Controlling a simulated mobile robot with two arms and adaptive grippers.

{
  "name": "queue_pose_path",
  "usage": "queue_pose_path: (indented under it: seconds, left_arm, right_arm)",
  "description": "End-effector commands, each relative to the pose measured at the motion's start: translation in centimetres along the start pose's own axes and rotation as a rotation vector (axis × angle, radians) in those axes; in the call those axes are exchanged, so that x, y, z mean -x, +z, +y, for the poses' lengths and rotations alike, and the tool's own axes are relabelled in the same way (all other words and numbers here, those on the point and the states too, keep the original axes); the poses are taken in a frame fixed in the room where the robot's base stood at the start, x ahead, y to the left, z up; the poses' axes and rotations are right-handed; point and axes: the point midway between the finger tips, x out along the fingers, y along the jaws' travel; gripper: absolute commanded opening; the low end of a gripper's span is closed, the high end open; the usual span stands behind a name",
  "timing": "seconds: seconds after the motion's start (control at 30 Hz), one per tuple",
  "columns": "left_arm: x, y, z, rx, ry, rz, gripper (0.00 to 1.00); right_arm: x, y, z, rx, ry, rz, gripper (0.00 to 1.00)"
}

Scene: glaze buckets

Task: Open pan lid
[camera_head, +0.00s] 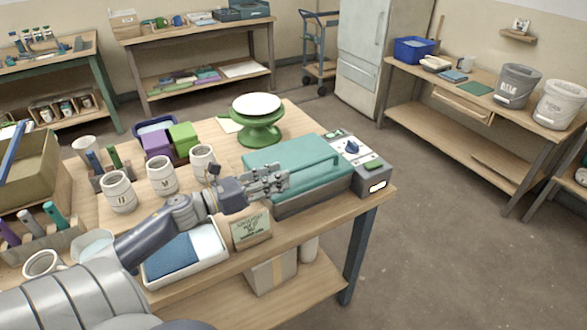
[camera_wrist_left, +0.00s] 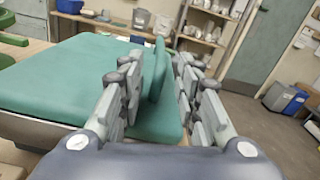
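The pan is a grey box-shaped unit with a teal lid (camera_head: 290,152), which lies closed on the wooden table. A raised teal bar handle (camera_head: 315,163) runs along the lid's near side. My left gripper (camera_head: 282,180) is at the handle's left end. In the left wrist view the handle (camera_wrist_left: 158,72) stands between the two fingers of my left gripper (camera_wrist_left: 160,88), with gaps beside it, so the gripper looks open and not clamped. The lid (camera_wrist_left: 70,78) fills the left of that view. My right gripper is not in view.
A control box (camera_head: 358,165) with a blue knob adjoins the pan's right side. A green turntable stand (camera_head: 258,122) is behind it. White mugs (camera_head: 162,175), a tray with blue cloth (camera_head: 185,255) and a small sign (camera_head: 249,229) stand left and in front. The floor at right is clear.

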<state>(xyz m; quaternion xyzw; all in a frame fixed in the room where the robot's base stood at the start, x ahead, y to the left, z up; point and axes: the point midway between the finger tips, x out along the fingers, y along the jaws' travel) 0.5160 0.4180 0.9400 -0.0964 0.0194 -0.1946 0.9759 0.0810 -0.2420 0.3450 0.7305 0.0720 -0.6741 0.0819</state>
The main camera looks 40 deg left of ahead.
Motion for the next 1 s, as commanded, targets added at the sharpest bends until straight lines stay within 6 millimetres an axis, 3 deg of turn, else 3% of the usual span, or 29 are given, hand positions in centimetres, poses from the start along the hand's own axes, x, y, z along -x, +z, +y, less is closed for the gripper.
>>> queue_pose_path:
  seconds: [0.2, 0.4, 0.87, 1.0]
  left_arm:
    - [-3.1, 0.3, 0.0, -0.002, -0.001, -0.002, 0.31]
    - [-4.9, 0.1, 0.0, 0.000, 0.000, -0.001, 0.31]
    - [-5.6, 0.0, 0.0, -0.001, 0.000, 0.001, 0.31]
    - [-5.6, 0.0, 0.0, -0.001, -0.001, 0.000, 0.00]
  right_arm:
    - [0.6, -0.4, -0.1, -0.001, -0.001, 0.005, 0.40]
    - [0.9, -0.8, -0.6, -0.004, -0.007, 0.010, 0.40]
    - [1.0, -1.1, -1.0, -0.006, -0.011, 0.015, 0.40]
    - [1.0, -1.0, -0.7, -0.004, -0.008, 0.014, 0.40]
